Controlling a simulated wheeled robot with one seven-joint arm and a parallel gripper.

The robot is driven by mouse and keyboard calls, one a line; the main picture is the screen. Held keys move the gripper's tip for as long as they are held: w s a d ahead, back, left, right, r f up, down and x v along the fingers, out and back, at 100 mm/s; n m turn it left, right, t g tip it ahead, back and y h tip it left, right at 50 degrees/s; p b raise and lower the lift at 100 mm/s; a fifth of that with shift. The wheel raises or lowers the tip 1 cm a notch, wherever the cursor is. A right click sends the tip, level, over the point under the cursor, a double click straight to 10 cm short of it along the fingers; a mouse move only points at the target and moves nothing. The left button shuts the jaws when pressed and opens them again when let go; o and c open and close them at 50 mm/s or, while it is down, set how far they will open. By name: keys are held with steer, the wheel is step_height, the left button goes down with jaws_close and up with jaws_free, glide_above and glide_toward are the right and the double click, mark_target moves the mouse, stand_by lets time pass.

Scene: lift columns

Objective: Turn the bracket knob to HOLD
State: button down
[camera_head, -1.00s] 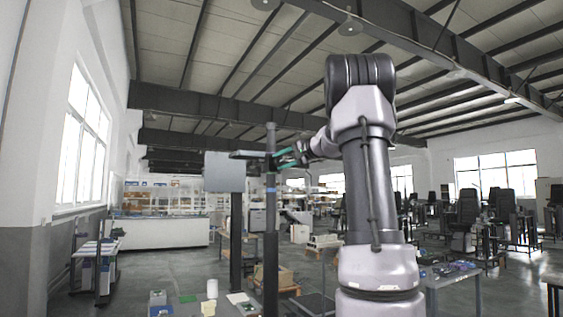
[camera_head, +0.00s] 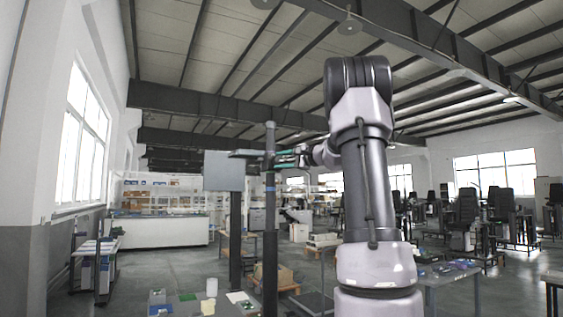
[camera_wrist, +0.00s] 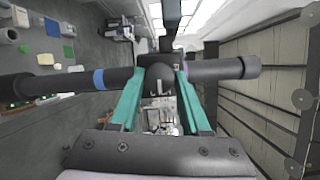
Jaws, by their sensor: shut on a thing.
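A slim grey column (camera_head: 270,215) stands upright in front of me; in the wrist view it lies across the picture (camera_wrist: 215,69), with a blue band (camera_wrist: 98,79). A dark bracket (camera_head: 247,153) sits high on it. The dark bracket knob (camera_wrist: 157,74) shows in the wrist view between the fingertips. My gripper (camera_wrist: 156,82) has teal fingers on both sides of it and is shut on it. In the head view my gripper (camera_head: 289,158) meets the column from the right. Any HOLD mark or pointer is too small to read.
A grey panel (camera_head: 223,171) on a dark post (camera_head: 236,240) stands just left of the column. A low table with a white cup (camera_head: 212,287) and a green mat (camera_head: 188,297) is below. Another table (camera_head: 450,278) stands at the right.

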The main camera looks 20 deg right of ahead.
steer(key=shift+r, duration=0.1)
steer(key=shift+c, duration=1.9)
jaws_free()
steer(key=shift+s, duration=0.15)
steer(key=v, duration=1)
steer(key=shift+s+d, duration=0.2)
steer(key=shift+s, duration=0.05)
